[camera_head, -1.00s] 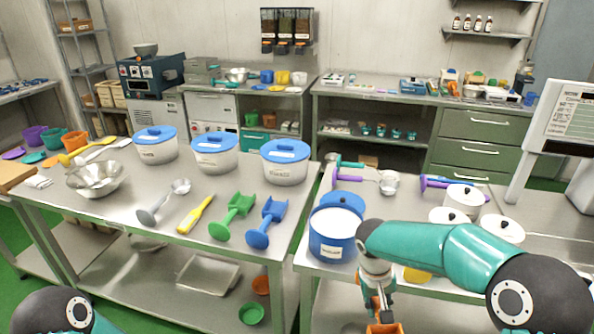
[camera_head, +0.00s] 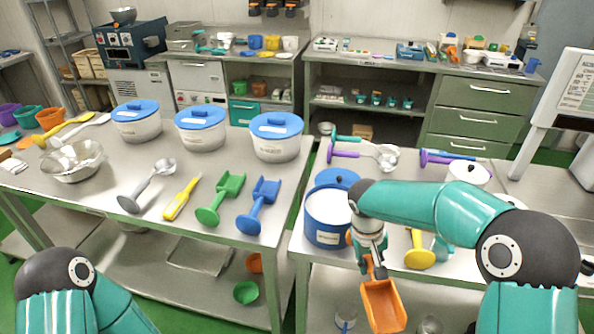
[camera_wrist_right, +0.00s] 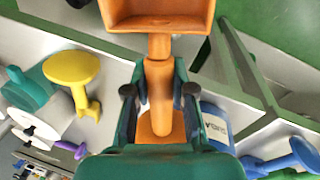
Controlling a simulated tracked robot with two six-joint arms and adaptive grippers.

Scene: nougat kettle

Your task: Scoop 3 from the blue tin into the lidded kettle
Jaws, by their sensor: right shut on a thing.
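The blue tin (camera_head: 326,232) stands open on the right table, full of white stuff, with a blue lid (camera_head: 338,178) just behind it. My right gripper (camera_head: 369,264) is shut on the handle of an orange scoop (camera_head: 383,306), in front of the tin and right of it, off the table's front edge. The scoop's bowl looks empty in the head view; its handle (camera_wrist_right: 159,85) sits between the fingers in the wrist view. A white lidded kettle (camera_head: 467,172) stands behind my right arm; another is mostly hidden by the arm. My left gripper is out of view.
A yellow scoop (camera_head: 419,258) lies close right of my right gripper. Purple and green tools and a steel ladle (camera_head: 387,157) lie behind the tin. White tubs with blue lids (camera_head: 275,138) and green and blue scoops (camera_head: 258,207) occupy the left table.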

